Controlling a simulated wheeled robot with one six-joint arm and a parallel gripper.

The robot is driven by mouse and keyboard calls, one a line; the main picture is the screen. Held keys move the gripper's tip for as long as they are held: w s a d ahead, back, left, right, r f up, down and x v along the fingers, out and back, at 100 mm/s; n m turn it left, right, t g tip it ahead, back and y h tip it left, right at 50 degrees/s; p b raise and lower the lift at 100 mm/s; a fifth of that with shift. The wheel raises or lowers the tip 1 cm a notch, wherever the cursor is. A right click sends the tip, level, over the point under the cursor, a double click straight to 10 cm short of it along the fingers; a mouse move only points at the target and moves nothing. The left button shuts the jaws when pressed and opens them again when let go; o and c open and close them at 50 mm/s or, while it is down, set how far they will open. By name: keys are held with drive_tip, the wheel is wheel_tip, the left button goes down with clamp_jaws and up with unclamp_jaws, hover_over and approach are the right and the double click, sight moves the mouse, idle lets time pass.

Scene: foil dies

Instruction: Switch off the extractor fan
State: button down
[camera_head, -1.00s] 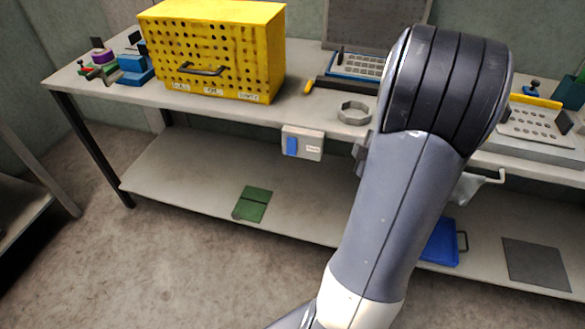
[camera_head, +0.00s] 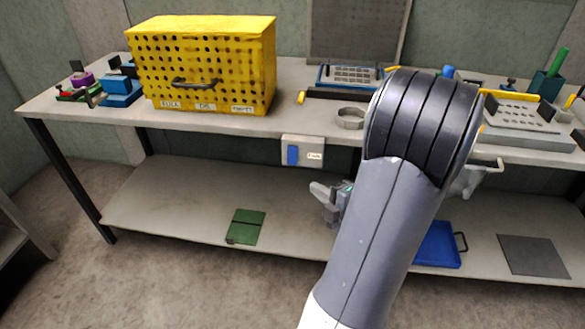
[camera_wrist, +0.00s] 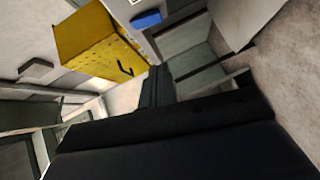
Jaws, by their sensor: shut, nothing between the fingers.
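A pale switch box (camera_head: 315,144) is fixed to the front edge of the bench. It has a blue rocker (camera_head: 293,155) on its left and a small label, too small to read, on its right. In the wrist view the blue rocker (camera_wrist: 146,20) is near the top, beyond the fingers. My gripper (camera_head: 316,191) shows left of my forearm, below and a little right of the switch box, apart from it. The gripper is shut and empty; its dark fingers show in the wrist view (camera_wrist: 157,85). My forearm hides part of the gripper. I see no fan.
A yellow perforated box (camera_head: 205,65) with a handle stands on the bench (camera_head: 70,104), left of the switch. A grey ring (camera_head: 351,118) lies near the front edge. The lower shelf (camera_head: 180,205) holds a green plate (camera_head: 246,226) and a blue tray (camera_head: 437,245).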

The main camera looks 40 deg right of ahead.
approach(289, 161)
drive_tip(key=w+a, duration=0.3)
drive_tip(key=w, duration=0.1)
drive_tip(key=shift+w+d+f, duration=0.15)
drive_tip(key=shift+w+d, duration=0.3)
drive_tip(key=shift+d, duration=0.4)
drive_tip(key=shift+w+d+f, duration=0.2)
drive_tip(key=shift+w+d, duration=0.3)
drive_tip(key=shift+d, duration=0.3)
drive_tip(key=shift+f, duration=0.1)
